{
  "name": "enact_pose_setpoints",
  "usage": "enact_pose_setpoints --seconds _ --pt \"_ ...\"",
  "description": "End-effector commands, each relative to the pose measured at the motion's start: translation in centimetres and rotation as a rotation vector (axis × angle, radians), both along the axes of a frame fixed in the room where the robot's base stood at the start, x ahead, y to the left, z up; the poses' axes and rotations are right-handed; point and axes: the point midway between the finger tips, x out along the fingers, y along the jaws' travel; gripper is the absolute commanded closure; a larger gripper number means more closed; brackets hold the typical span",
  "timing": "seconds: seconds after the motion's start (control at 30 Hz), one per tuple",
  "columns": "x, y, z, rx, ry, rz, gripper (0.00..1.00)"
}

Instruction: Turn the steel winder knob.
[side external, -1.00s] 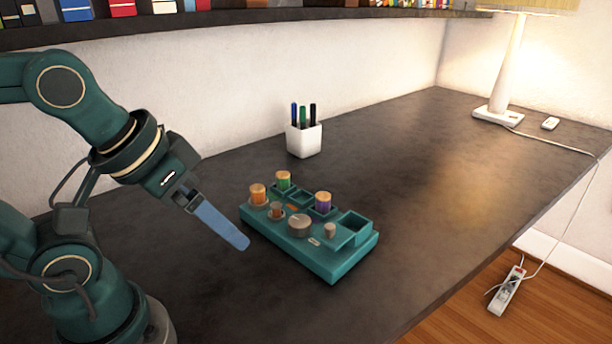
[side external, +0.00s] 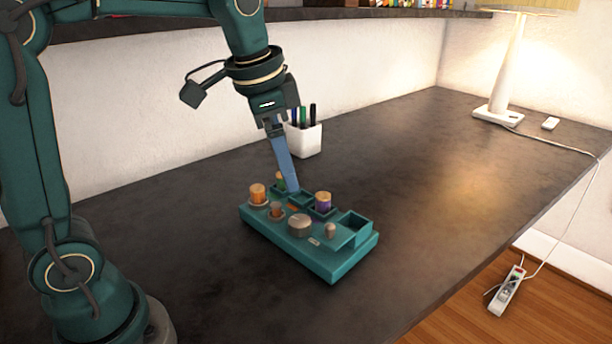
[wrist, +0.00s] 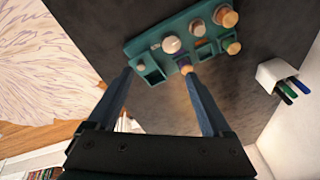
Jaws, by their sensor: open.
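The teal winder board (side external: 335,268) lies on the dark desk. A wide, round, greyish knob (side external: 300,225), which looks like the steel winder knob, stands on its front half; it also shows in the wrist view (wrist: 171,44). A smaller knob (side external: 330,230) is to its right, and a small brownish one (side external: 276,210) to its left. My gripper (side external: 294,189) points down with its blue fingers by the board's back edge, not on the knob. In the wrist view my gripper (wrist: 158,73) has its fingers apart, with nothing held between them.
Orange (side external: 258,193), green (side external: 280,180) and purple (side external: 323,201) spools stand on the board; my fingers partly hide the green one. A white pen cup (side external: 308,140) stands behind. The lamp (side external: 505,75) is far right. The desk right of the board is clear.

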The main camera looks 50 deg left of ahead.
Motion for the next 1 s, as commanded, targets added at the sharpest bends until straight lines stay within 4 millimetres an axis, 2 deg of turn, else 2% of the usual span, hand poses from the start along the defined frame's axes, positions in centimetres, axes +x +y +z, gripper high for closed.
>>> enact_pose_setpoints --seconds 0.1,0.33,0.5,1.0 --pt "2.6 0.9 -2.3 0.008 0.077 -0.040 0.16" --pt "5.3 2.4 -7.1 -0.003 0.197 -0.050 0.16" --pt "5.4 2.9 -9.7 -0.015 0.259 -0.037 0.16" --pt "5.2 2.9 -14.9 -0.018 0.272 -0.032 0.16"
